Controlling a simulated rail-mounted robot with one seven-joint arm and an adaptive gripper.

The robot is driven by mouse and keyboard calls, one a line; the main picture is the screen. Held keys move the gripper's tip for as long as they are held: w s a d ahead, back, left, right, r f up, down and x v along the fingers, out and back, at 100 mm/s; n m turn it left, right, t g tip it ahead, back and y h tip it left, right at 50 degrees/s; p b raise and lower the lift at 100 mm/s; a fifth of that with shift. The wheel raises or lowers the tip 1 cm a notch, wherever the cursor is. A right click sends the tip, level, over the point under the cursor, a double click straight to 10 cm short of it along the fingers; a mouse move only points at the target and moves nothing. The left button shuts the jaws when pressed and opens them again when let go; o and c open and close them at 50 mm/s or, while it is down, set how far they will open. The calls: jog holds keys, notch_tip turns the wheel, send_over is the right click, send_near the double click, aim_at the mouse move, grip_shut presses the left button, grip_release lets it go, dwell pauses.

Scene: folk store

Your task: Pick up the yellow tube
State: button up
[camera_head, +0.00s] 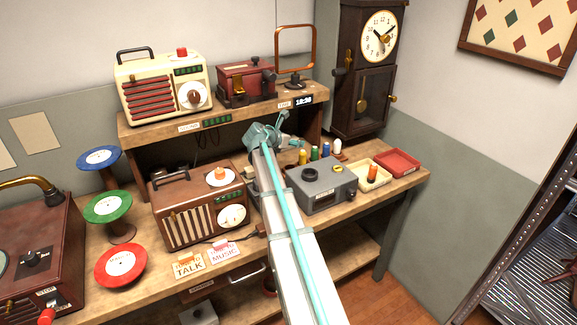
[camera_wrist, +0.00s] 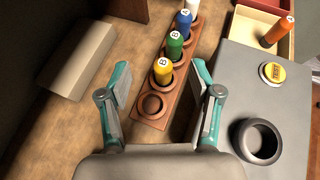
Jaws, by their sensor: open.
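The yellow tube (camera_wrist: 162,72) stands in a wooden rack (camera_wrist: 152,124), in a hole beside the empty one at the near end. It also shows in the head view (camera_head: 303,157), right of my gripper. My gripper (camera_wrist: 163,80) is open and empty. In the wrist view its two fingers stand left and right of the yellow tube, apart from it. Whether the fingertips are down at the tube's height is hard to tell. Green (camera_wrist: 174,46), blue (camera_wrist: 184,22) and white (camera_head: 337,147) tubes stand further along the same rack.
A grey box (camera_head: 321,188) with a yellow TEST button (camera_wrist: 273,73) and a black round socket (camera_wrist: 258,141) stands right of the rack. Beyond it, a cream tray (camera_head: 380,182) holds an orange tube (camera_head: 372,173). A beige block (camera_wrist: 77,62) lies left.

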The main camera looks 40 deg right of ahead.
jog(key=p, duration=0.2)
send_near(300, 157)
jog(key=x, duration=0.4)
jog(key=shift+d+r, duration=0.2)
jog(key=shift+r, duration=0.1)
jog(key=shift+w+d+f, duration=0.25)
jog(key=shift+d+f, duration=0.4)
jog(key=shift+f, duration=0.1)
jog(key=shift+p+x, duration=0.9)
jog(key=shift+x, duration=1.7)
jog(key=shift+d+f, duration=0.25)
jog(key=shift+d, duration=0.1)
jog(key=c, duration=1)
